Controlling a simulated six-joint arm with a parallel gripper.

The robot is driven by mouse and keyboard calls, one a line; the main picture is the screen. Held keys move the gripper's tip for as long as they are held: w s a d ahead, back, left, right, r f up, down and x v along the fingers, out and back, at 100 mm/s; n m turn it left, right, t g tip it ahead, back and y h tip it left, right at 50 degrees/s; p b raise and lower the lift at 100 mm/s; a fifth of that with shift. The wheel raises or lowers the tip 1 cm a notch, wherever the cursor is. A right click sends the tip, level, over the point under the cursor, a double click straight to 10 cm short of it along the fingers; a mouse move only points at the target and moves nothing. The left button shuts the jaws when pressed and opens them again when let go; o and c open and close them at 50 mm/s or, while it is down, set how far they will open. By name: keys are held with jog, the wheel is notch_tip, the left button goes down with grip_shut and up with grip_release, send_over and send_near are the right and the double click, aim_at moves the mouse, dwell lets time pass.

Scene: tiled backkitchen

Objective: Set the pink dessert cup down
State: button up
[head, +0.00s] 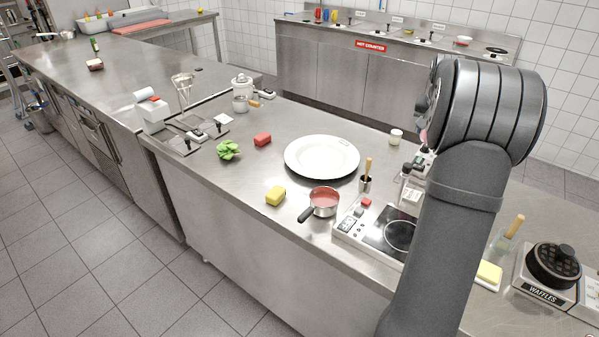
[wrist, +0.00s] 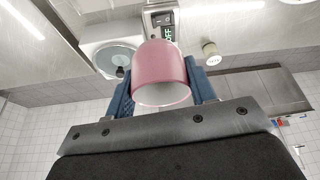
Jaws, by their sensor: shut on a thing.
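The pink dessert cup (wrist: 162,72) is between the two blue fingers of my gripper (wrist: 160,82) in the wrist view. The fingers are shut on it from both sides. Its pale open mouth faces the bottom of that picture, toward the tiled wall, and its closed end points toward the counter. In the head view my arm hides most of the gripper, and only a sliver of pink (head: 423,137) shows at its left edge. The cup is held above the counter (head: 255,172), near its far right part.
A scale-like device with a round plate (wrist: 114,60) and display shows behind the cup; a small white-topped jar (head: 396,137) stands nearby. A large white plate (head: 322,157), a red-filled saucepan (head: 324,200) and a hotplate (head: 385,230) are to the left. A waffle iron (head: 553,275) is at right.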

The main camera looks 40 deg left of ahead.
jog(key=s+a+n+y, duration=0.1)
jog(key=s+a+n, duration=0.1)
jog(key=s+a, duration=0.7)
jog(key=s+a+n+g+y, duration=0.1)
jog(key=s+a+n, duration=0.3)
jog(key=a, duration=0.9)
jog(key=s+a+n+y, duration=0.1)
jog(key=s+a, duration=0.8)
jog(key=a, duration=0.1)
jog(key=s+a+f, duration=0.1)
jog(key=a+f, duration=0.2)
jog(key=s+a+f, duration=0.1)
jog(key=a+f, duration=0.2)
jog(key=f, duration=0.1)
jog(key=s+a+f, duration=0.1)
jog(key=a+f, duration=0.3)
jog(key=shift+s+f, duration=0.25)
jog(key=shift+s, duration=0.1)
jog(key=shift+s+a+f, duration=0.2)
jog(key=shift+a+f, duration=0.15)
jog(key=shift+a, duration=0.1)
jog(key=shift+f, duration=1.95)
jog(key=shift+f, duration=0.1)
jog(key=o, duration=1)
